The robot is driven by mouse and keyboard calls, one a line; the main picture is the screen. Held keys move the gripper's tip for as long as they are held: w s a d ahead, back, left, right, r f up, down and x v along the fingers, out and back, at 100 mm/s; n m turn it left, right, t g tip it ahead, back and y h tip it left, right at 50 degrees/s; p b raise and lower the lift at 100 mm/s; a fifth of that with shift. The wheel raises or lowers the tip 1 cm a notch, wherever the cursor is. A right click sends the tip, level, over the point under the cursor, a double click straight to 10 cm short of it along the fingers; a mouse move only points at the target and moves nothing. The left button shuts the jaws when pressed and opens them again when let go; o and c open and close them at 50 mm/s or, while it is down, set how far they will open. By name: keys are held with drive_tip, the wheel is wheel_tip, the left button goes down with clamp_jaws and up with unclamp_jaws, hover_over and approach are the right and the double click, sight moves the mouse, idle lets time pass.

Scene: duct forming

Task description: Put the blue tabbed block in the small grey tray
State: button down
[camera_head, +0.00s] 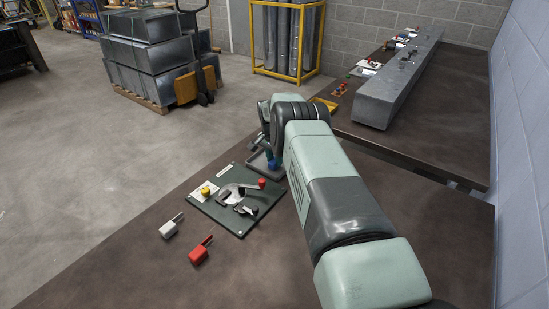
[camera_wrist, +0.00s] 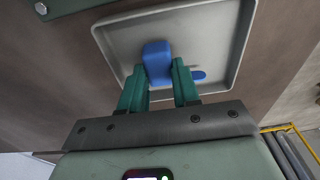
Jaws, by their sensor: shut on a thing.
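The blue tabbed block (camera_wrist: 157,62) is between the two green fingers of my gripper (camera_wrist: 160,80) in the wrist view, with its tab (camera_wrist: 199,76) showing beyond the right finger. My gripper is shut on it. The small grey tray (camera_wrist: 112,42) lies directly behind the block in that view, with the block inside its rim outline. I cannot tell whether the block touches the tray floor. In the head view the grey tray (camera_head: 256,165) shows partly below my wrist, and a bit of the blue block (camera_head: 272,163) shows over it. My arm hides the rest.
A dark green board (camera_head: 238,223) with a yellow knob, a red knob and clamp-like parts lies close to the tray. A white tabbed block (camera_head: 171,226) and a red tabbed block (camera_head: 200,251) lie on the bench left of it. A long grey duct (camera_head: 400,80) lies on the far bench.

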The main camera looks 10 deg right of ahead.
drive_tip(key=c, duration=0.8)
unclamp_jaws()
drive_tip(key=shift+f, duration=0.1)
wheel_tip(320, 180, up, 12)
drive_tip(key=s, duration=0.1)
wheel_tip(320, 180, up, 16)
drive_tip(key=n, duration=0.2)
hover_over(273, 163)
drive_tip(key=s, duration=0.5)
drive_tip(key=s+r+n+t, duration=0.2)
drive_tip(key=s+r, duration=0.4)
drive_tip(key=r, duration=0.2)
drive_tip(key=s+r+n+t, duration=0.15)
drive_tip(key=s+r, duration=0.35)
drive_tip(key=s, duration=0.8)
drive_tip(key=s+r+n, duration=0.2)
drive_tip(key=s+r, duration=0.3)
drive_tip(key=s, duration=0.7)
drive_tip(key=s+f+n, duration=0.2)
drive_tip(key=s+f, duration=0.1)
drive_tip(key=s, duration=0.8)
drive_tip(key=shift+s+a+f+t+y, duration=0.25)
drive_tip(key=shift+f+t+y, duration=0.1)
drive_tip(key=shift+t+y, duration=0.1)
